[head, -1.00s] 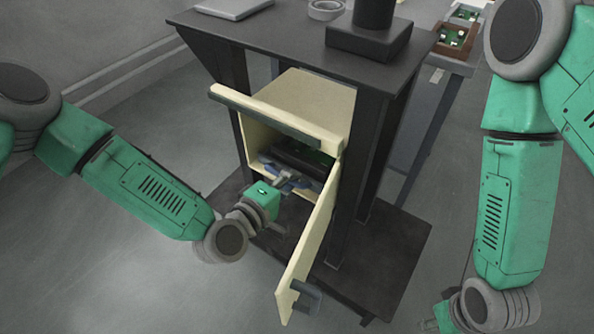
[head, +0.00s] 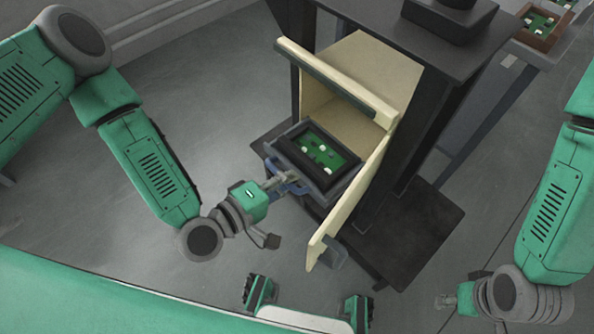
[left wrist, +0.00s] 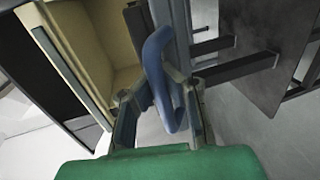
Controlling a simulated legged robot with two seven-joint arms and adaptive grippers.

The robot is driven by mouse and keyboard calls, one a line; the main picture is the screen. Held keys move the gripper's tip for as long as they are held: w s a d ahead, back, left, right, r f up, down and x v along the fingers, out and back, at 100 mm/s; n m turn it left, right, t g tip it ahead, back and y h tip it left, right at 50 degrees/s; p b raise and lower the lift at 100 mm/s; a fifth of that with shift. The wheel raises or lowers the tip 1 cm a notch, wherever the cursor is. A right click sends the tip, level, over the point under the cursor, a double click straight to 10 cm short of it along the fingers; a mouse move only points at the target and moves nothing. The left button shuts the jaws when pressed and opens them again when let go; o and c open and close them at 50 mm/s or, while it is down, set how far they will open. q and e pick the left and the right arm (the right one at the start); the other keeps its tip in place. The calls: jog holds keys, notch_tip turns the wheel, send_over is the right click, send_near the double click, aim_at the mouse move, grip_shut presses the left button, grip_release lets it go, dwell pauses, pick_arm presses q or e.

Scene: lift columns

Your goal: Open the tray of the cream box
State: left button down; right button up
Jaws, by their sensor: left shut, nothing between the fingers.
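The cream box (head: 374,66) stands under a dark table top, with its front door (head: 345,212) swung open to the right and its top flap (head: 335,80) raised. The dark grey tray (head: 328,190) is drawn out of the box front and holds a black-framed green board (head: 318,148). My left gripper (head: 285,180) is at the blue handle (head: 292,190) on the tray's front. In the left wrist view the blue handle (left wrist: 160,65) shows between the finger links; the fingertips are partly hidden. My right gripper (head: 445,300) is small at the lower right, away from the box.
A dark table top (head: 400,22) and its legs stand around the box. A dark lower shelf (head: 410,235) lies beneath. Another bench with boards (head: 540,25) is at the back right. Grey floor is clear at the left.

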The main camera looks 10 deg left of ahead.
pick_arm(q)
jog(key=shift+w+a, duration=0.25)
jog(key=shift+a, duration=0.1)
jog(key=c, duration=1.7)
grip_release()
jog(key=shift+o, duration=0.6)
jog(key=shift+s+a, duration=0.15)
jog(key=shift+a, duration=0.05)
jog(key=shift+s, duration=0.25)
jog(key=v, duration=1.1)
jog(key=shift+s+a, duration=0.15)
jog(key=shift+a, duration=0.1)
pick_arm(e)
jog(key=shift+a+r, duration=0.1)
pick_arm(q)
jog(key=shift+a, duration=0.1)
pick_arm(e)
jog(key=shift+a, duration=0.1)
pick_arm(q)
jog(key=shift+f, duration=0.1)
pick_arm(e)
jog(key=shift+r, duration=0.1)
